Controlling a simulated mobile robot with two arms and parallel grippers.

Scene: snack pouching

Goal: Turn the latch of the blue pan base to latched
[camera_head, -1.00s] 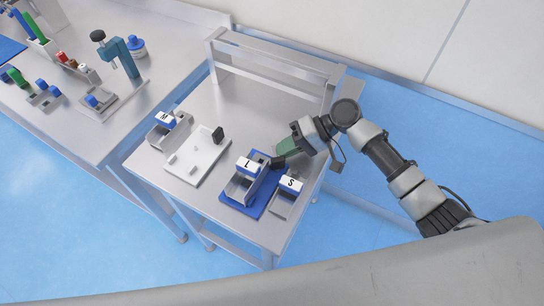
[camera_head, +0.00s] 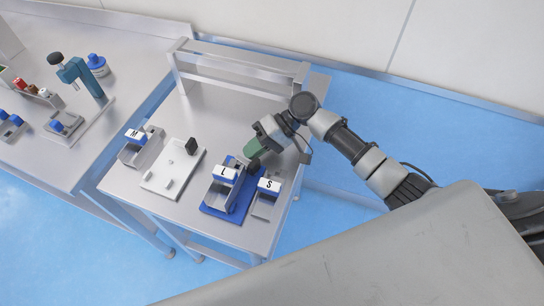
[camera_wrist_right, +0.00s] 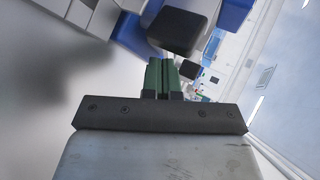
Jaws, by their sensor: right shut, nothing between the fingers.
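The blue pan base (camera_head: 216,211) lies on the small steel table, with a grey bin marked L (camera_head: 223,172) on it. A black block, seemingly its latch (camera_head: 254,165), stands at the base's back right corner. In the wrist view a black block (camera_wrist_right: 180,30) shows large, just beyond my fingertips. I cannot tell the latch's setting. My right gripper (camera_head: 252,150), with green fingers, is beside the black block; contact is unclear. Its fingers (camera_wrist_right: 160,62) are shut together and empty in the wrist view. My left gripper is out of view.
A white base (camera_head: 158,183) with an upright black block (camera_head: 191,146) lies left of the blue base. An S bin (camera_head: 268,186) stands close on the right. A raised steel shelf (camera_head: 240,62) spans the table's back.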

